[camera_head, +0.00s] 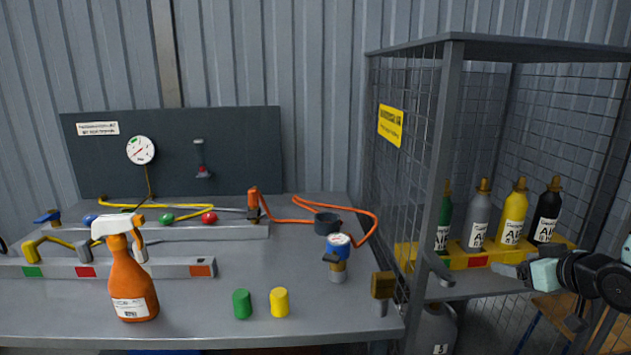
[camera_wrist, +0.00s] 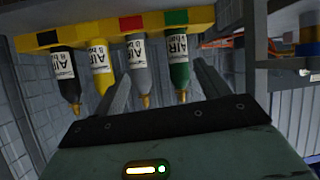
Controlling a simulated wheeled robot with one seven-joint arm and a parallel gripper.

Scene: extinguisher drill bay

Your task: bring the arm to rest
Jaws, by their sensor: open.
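My arm reaches in from the right edge of the head view. My gripper (camera_head: 508,270) is at the front of the wire cage (camera_head: 455,130), just in front of the bottle rack. In the wrist view my gripper (camera_wrist: 161,75) has its two grey fingers spread apart with nothing held between them. Beyond the fingers, upside down in that view, are a black bottle (camera_wrist: 63,75), a yellow bottle (camera_wrist: 103,68), a grey bottle (camera_wrist: 139,65) and a green bottle (camera_wrist: 179,62). All of them sit in the yellow rack (camera_head: 480,262) and are clear of the fingers as far as I can tell.
The cage post and mesh stand left of my gripper. A grey bench (camera_head: 200,297) at left carries an orange spray bottle (camera_head: 130,285), a green cylinder (camera_head: 242,303), a yellow cylinder (camera_head: 279,302), a blue-topped gauge (camera_head: 338,258) and hoses. A larger grey cylinder (camera_head: 433,330) stands below the rack.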

